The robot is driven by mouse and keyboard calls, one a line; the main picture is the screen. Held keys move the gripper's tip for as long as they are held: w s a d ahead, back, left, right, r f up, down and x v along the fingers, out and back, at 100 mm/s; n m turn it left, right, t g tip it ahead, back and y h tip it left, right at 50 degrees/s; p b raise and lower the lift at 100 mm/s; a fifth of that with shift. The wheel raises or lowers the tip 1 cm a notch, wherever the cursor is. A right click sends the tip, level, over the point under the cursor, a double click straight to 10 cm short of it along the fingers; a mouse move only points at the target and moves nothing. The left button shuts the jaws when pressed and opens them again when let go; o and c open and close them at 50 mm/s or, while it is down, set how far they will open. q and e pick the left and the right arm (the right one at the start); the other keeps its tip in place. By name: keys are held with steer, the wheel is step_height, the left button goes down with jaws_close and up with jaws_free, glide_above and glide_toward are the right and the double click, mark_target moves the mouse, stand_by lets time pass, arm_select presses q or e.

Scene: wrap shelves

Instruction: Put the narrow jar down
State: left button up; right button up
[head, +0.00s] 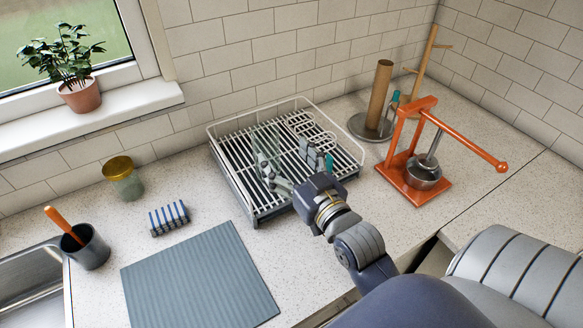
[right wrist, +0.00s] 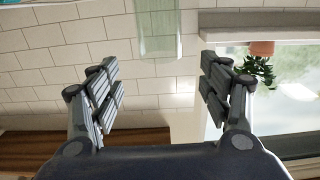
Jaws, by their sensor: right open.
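The narrow jar appears to be the clear, pale green glass piece (head: 266,140) standing in the dish rack (head: 254,216) in the head view. It also shows at the top of the right wrist view (right wrist: 158,28), which is upside down. My right gripper (head: 292,164) is over the rack, its fingers spread, one finger close to the glass in the head view. In the right wrist view the gripper (right wrist: 160,88) is open with nothing between its fingers, and the glass lies clear of both. Where its base rests is hard to tell. My left gripper is out of view.
An orange press (head: 405,170) and a paper-roll holder (head: 379,95) stand right of the rack. Some counter around the sponge is clear.

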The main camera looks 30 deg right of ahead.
steer(key=shift+s+a, duration=0.1)
steer(key=shift+s, duration=0.95)
